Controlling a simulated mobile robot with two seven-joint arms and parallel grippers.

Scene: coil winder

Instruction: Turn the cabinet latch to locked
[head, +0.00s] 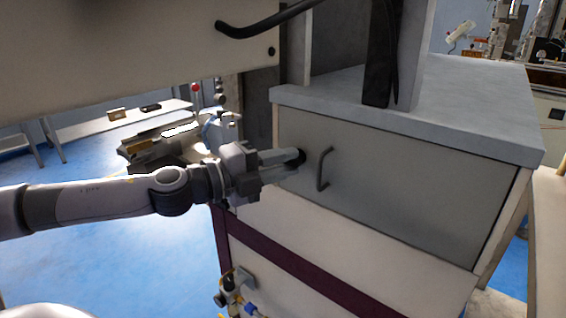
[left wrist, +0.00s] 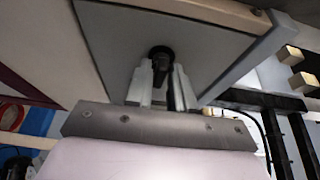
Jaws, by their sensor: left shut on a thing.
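The cabinet (head: 420,185) has a grey front panel with a dark bar handle (head: 322,169). The black latch knob (head: 299,156) sits on the panel just left of the handle. My left gripper (head: 296,158) reaches in from the left and its fingers are shut on the latch. In the left wrist view the latch (left wrist: 161,58) shows as a dark round piece with a tab between the two fingertips of my left gripper (left wrist: 162,80). The fingers partly hide the latch, and I cannot tell its exact turn angle. My right gripper is not in view.
A large beige panel (head: 120,55) with a black bar handle (head: 265,22) hangs above my left arm. A dark post (head: 380,60) stands on the cabinet top. Small fittings (head: 235,290) stick out at the lower left of the cabinet. Blue floor lies at the left.

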